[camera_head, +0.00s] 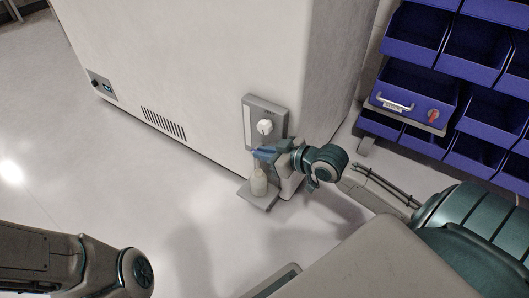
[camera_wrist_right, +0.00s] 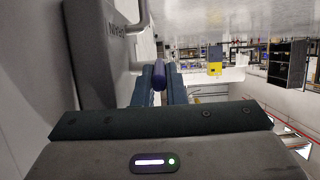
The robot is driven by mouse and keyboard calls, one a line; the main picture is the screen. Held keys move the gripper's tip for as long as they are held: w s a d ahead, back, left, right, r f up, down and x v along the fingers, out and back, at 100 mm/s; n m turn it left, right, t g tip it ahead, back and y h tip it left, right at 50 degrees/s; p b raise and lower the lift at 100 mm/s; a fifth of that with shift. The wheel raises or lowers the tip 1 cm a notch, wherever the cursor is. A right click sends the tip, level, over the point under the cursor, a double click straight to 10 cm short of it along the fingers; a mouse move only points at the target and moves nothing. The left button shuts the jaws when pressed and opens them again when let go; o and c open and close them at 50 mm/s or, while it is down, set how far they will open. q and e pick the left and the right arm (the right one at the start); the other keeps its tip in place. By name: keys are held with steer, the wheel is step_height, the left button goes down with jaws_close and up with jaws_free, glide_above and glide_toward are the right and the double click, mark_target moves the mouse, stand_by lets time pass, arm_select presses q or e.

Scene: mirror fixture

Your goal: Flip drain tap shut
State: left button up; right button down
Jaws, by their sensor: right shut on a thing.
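The tap's spout and the lever's exact angle are hidden. My left arm shows at the lower left, but its gripper is out of view.
The cabinet (camera_head: 200,60) fills the upper middle. Blue bins (camera_head: 411,85) stand at the upper right. The floor (camera_head: 120,180) in front is clear.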

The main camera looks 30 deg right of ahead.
steer(key=shift+f+t+y+b, duration=0.4)
steer(key=shift+f+t+b, duration=0.05)
steer(key=shift+t+b, duration=0.2)
steer(key=shift+s+t+b, duration=0.1)
steer(key=shift+t+b, duration=0.25)
steer(key=shift+b, duration=0.1)
steer(key=shift+r, duration=0.1)
steer(key=c, duration=1.8)
jaws_free()
steer(key=shift+o, duration=0.2)
